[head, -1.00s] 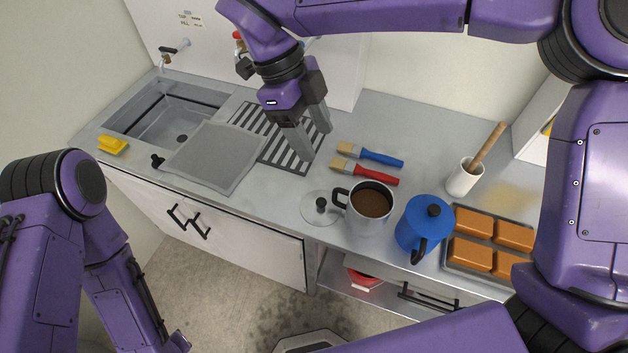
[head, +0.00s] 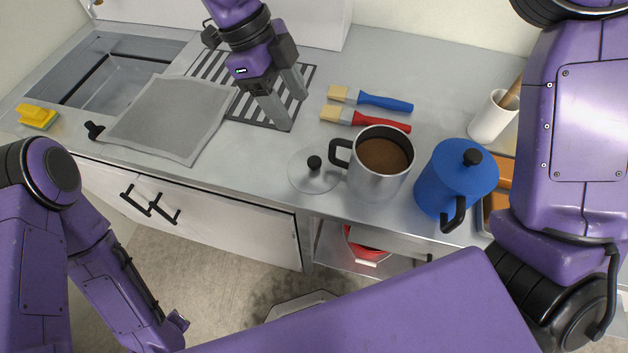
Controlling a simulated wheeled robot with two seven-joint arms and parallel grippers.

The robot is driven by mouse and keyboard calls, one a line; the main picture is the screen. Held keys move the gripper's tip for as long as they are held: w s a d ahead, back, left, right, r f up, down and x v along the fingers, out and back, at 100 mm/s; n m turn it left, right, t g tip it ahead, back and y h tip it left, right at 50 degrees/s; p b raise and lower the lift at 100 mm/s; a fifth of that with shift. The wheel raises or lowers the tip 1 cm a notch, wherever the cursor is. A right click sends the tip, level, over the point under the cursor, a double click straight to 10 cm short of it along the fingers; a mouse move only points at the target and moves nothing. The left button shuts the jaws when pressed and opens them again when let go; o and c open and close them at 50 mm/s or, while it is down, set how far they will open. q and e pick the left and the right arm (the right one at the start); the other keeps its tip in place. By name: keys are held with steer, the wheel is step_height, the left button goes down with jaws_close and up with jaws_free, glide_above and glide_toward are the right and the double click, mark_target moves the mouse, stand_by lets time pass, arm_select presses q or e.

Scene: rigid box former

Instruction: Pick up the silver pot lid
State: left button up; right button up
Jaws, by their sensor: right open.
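The silver pot lid (head: 304,184) is a thin, pale disc with a black knob (head: 314,162). It lies flat on the steel counter, just left of a silver pot (head: 378,185) of brown liquid with a black handle. My right gripper (head: 293,112) is open and empty, its fingers pointing down over the striped drain rack, behind and slightly left of the lid. It does not touch the lid. My left arm comes in at the lower left; its gripper is not seen.
A blue lidded pot (head: 452,185) stands right of the silver pot. Red (head: 380,121) and blue (head: 385,102) brushes lie behind. A grey mesh sheet (head: 170,120) with a black knob lies left, near the sink and yellow sponge (head: 37,117). The counter just left of the lid is clear.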

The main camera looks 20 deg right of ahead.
steer(key=b, duration=0.3)
glide_toward(312, 160)
steer(key=x, duration=0.9)
steer(key=shift+d+f, duration=0.15)
steer(key=shift+f, duration=0.15)
arm_select(q)
step_height(312, 160, down, 6)
steer(key=shift+r, duration=0.25)
arm_select(e)
jaws_close()
